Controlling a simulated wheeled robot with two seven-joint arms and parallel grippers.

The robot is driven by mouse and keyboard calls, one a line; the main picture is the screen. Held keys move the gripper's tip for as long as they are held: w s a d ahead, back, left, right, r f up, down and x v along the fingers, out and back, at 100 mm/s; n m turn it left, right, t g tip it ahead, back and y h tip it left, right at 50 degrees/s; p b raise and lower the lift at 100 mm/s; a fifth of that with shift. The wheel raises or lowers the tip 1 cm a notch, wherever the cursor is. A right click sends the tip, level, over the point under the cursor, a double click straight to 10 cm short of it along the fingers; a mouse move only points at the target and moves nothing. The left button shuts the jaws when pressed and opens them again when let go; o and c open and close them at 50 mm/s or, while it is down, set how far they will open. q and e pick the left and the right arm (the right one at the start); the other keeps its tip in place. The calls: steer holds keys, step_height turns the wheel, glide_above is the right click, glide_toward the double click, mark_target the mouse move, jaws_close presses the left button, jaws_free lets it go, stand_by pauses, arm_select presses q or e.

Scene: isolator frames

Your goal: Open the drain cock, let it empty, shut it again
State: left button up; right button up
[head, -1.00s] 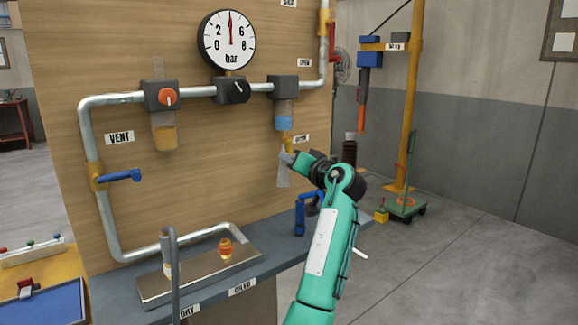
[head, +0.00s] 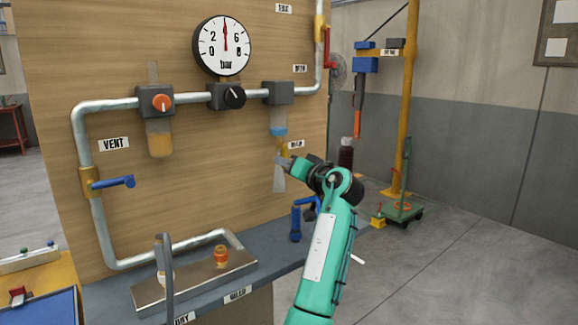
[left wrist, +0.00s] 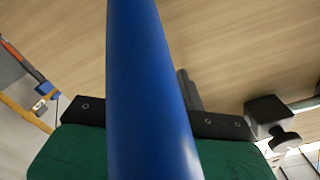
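The water bowl (head: 278,118) hangs under the right-hand dark block on the pipe, with a little blue water low in it. The yellow drain cock (head: 282,146) is below the bowl, partly hidden by my left gripper (head: 284,162). A clear tapering piece (head: 279,182) shows below the gripper. In the left wrist view a thick blue bar (left wrist: 150,90) crosses close to the camera and hides the gap between the fingers. One dark finger (left wrist: 190,92) shows behind it. Whether the gripper is closed on anything is hidden. My right gripper is out of view.
The board carries a gauge (head: 222,46), an orange-knobbed regulator (head: 158,101), a black knob (head: 233,96) and a blue vent lever (head: 115,183). Below, a metal tray (head: 190,285) lies on the bench. A blue tool (head: 296,222) stands near the arm.

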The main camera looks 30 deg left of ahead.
arm_select(q)
steer(key=v, duration=1.3)
steer(key=shift+d, duration=0.4)
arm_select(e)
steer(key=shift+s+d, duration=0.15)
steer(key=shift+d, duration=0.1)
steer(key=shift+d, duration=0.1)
